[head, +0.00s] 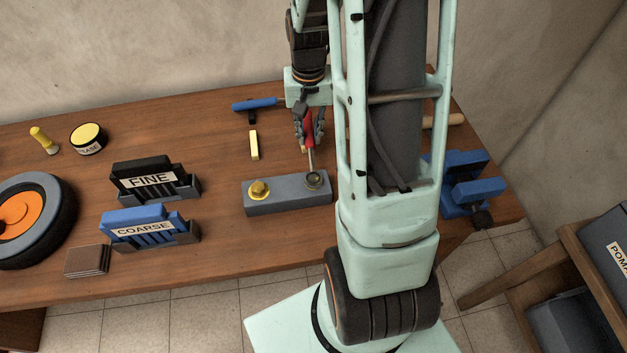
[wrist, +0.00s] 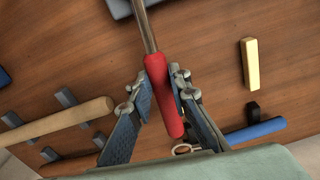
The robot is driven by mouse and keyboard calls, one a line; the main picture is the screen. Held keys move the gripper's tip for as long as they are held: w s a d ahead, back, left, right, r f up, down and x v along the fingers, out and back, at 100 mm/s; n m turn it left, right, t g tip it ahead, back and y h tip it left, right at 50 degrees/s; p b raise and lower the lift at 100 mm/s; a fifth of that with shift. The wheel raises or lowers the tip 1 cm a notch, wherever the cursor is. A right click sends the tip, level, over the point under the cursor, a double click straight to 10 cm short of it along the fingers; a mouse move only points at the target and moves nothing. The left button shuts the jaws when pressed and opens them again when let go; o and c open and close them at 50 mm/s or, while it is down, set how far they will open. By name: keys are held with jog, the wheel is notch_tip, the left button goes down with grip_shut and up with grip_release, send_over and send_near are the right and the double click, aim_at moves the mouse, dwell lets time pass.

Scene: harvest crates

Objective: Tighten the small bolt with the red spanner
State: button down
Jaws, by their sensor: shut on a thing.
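The red spanner has a red handle (head: 309,128) and a thin steel shaft reaching down to a ring end. My gripper (head: 309,136) is shut on the red handle. In the wrist view the handle (wrist: 163,95) lies between the two fingers (wrist: 161,84), with the shaft pointing to the top. The spanner's ring end is at the small bolt (head: 314,180), on the right end of a grey block (head: 285,199). I cannot tell whether the ring is fully seated around it. A larger yellow bolt (head: 258,191) stands on the block's left end.
A yellow bar (head: 254,145) and a blue-handled tool (head: 256,104) lie left of my gripper. A blue vise-like tool (head: 470,186) is at the right edge. FINE (head: 152,180) and COARSE (head: 140,232) holders stand left. The bench (head: 218,170) is clear between them and the block.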

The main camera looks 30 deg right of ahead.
jog(key=shift+s+d+m, duration=0.25)
jog(key=shift+d+m, duration=0.25)
jog(key=shift+m, duration=0.05)
jog(key=shift+s+d+m, duration=0.25)
jog(key=shift+d+m, duration=0.2)
jog(key=shift+m, duration=0.1)
dwell(0.4)
jog(key=shift+w+a+n, duration=0.3)
jog(key=shift+a+n, duration=0.25)
jog(key=shift+n, duration=0.05)
jog(key=shift+w+a+n, duration=0.25)
jog(key=shift+a+n, duration=0.25)
jog(key=shift+n, duration=0.1)
dwell(0.9)
jog(key=c, duration=2.4)
grip_release()
grip_shut()
jog(key=shift+a, duration=0.15)
jog(key=shift+r+p, duration=0.45)
jog(key=shift+r, duration=0.8)
